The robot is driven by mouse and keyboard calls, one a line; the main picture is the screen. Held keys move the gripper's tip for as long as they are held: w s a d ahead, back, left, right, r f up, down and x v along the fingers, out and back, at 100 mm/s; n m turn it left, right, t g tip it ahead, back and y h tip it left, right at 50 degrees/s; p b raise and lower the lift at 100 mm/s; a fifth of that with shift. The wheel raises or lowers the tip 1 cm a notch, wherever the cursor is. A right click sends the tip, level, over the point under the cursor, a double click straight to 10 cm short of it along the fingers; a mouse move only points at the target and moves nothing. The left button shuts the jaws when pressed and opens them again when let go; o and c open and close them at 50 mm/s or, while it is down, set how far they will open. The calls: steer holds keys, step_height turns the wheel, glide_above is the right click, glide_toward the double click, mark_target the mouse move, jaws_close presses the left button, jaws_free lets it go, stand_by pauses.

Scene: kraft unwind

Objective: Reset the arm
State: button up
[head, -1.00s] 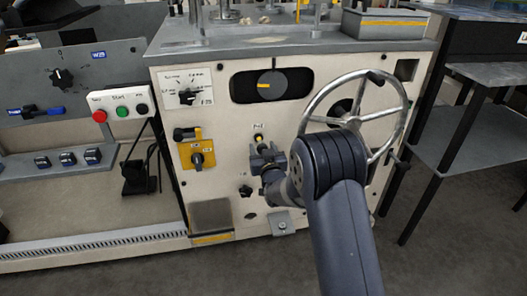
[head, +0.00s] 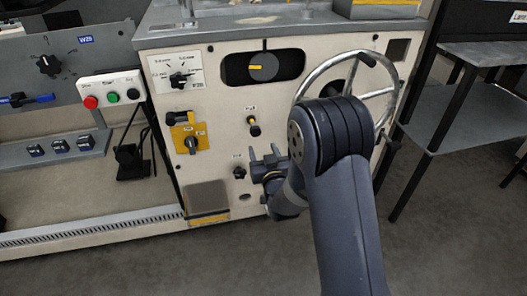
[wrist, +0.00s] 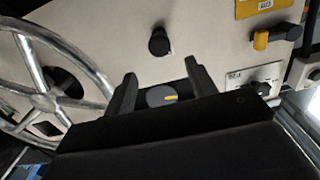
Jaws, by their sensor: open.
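My arm reaches up from the bottom of the head view, and my gripper (head: 263,158) is open and empty in front of the beige machine panel (head: 222,110). It is just below a small black knob (head: 254,126) and apart from it. In the wrist view the picture is upside down: my gripper's two dark fingers (wrist: 160,72) stand spread. The black knob (wrist: 159,41) shows beyond them, and a grey dial with a yellow mark (wrist: 161,96) shows between them. My forearm hides part of the handwheel (head: 382,92).
The yellow rotary switch (head: 190,142) and white selector plate (head: 177,72) are left of my gripper. A button box (head: 111,90) hangs farther left. A dark shelf table (head: 470,110) stands at right. Open grey floor (head: 440,240) lies in front.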

mark_target(254, 127)
stand_by(0.4)
steer(key=x, duration=1.3)
steer(key=shift+w+b, duration=0.15)
steer(key=shift+b, duration=0.15)
